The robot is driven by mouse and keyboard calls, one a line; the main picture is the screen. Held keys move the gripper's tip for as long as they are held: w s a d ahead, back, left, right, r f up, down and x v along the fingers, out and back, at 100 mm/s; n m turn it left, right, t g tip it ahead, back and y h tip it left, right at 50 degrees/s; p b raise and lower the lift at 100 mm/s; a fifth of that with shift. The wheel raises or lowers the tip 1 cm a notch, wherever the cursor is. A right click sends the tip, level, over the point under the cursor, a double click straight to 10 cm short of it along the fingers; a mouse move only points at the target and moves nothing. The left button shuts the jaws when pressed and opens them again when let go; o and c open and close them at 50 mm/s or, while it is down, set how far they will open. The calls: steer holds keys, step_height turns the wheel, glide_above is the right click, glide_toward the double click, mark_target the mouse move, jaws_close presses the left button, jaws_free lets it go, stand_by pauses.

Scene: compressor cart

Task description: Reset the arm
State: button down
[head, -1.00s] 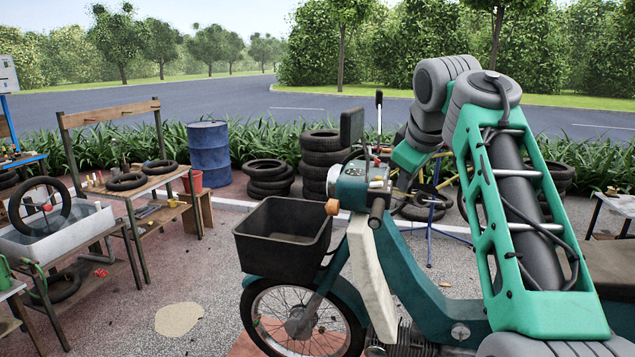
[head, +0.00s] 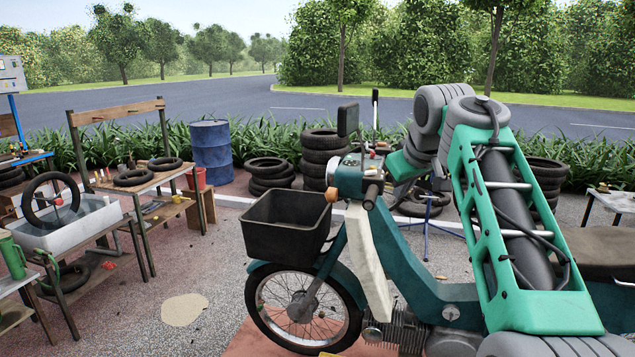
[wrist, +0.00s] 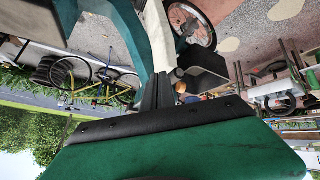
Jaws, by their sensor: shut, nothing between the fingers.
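My green arm with grey joints stands folded at the right of the head view, its elbow high and its forearm pointing away behind the moped. My gripper (wrist: 160,78) shows in the wrist view as two dark fingers close together with nothing between them. In the head view I cannot make it out. The teal moped (head: 435,290) stands in front of me, with a black basket (head: 287,228) and a cream leg shield (head: 368,262). In the wrist view the moped's basket (wrist: 208,80) lies beyond the fingers. I cannot tell the gap between them.
A wooden bench (head: 150,182) with tyres and a water trough (head: 75,228) stand at the left. A blue barrel (head: 211,150) and stacked tyres (head: 321,155) line the hedge. A yellow bicycle (wrist: 100,92) shows in the wrist view.

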steer(key=s+f+m+g, duration=0.25)
steer(key=s+f, duration=0.25)
steer(key=f, duration=0.7)
steer(key=s+f+m+g, duration=0.1)
steer(key=s+f+m, duration=0.3)
steer(key=f, duration=0.8)
steer(key=s+f+g, duration=0.1)
steer(key=s+f, duration=0.4)
steer(key=s, duration=0.4)
steer(key=s+f+g, duration=0.1)
steer(key=s+f, duration=0.4)
steer(key=s, duration=0.5)
steer(key=shift+n+t, duration=0.75)
steer(key=shift+t, duration=0.2)
steer(key=a+r, duration=0.1)
steer(key=r, duration=0.2)
steer(key=a+r, duration=0.1)
steer(key=r, duration=0.1)
steer(key=shift+s+a, duration=0.3)
